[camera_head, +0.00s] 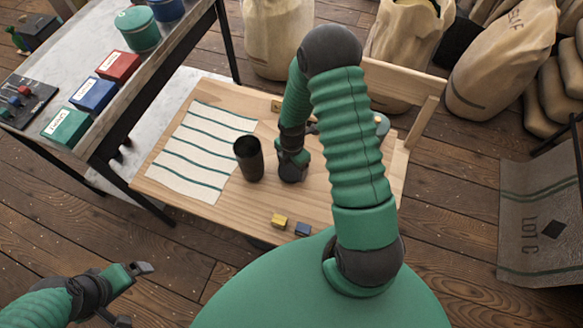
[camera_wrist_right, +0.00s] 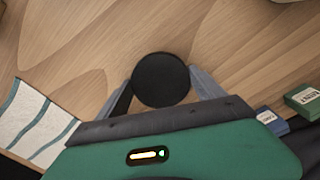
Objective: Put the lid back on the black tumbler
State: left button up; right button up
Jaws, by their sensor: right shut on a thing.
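The black tumbler (camera_head: 248,160) stands upright on the wooden table beside the right edge of the striped cloth, its dark mouth uncovered. My right gripper (camera_head: 292,177) is just right of the tumbler, apart from it, pointing down low over the table. In the wrist view my right gripper (camera_wrist_right: 161,88) is shut on a round black disc, which looks like the lid (camera_wrist_right: 161,78). The lid cannot be told apart from the dark gripper in the head view. My left gripper (camera_head: 131,294) is open and empty at the lower left, away from the table.
The striped cloth (camera_head: 201,150) lies flat left of the tumbler. A yellow block (camera_head: 279,221) and a blue block (camera_head: 302,229) sit near the table's front edge. Small green (camera_wrist_right: 303,100) and blue (camera_wrist_right: 272,121) labelled blocks show in the wrist view. A marble counter (camera_head: 106,62) stands at left.

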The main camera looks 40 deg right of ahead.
aim_at(291, 169)
notch_tip(291, 169, up, 10)
jog(key=shift+a+p, duration=0.15)
jog(key=shift+p, duration=0.3)
jog(key=shift+f, duration=0.1)
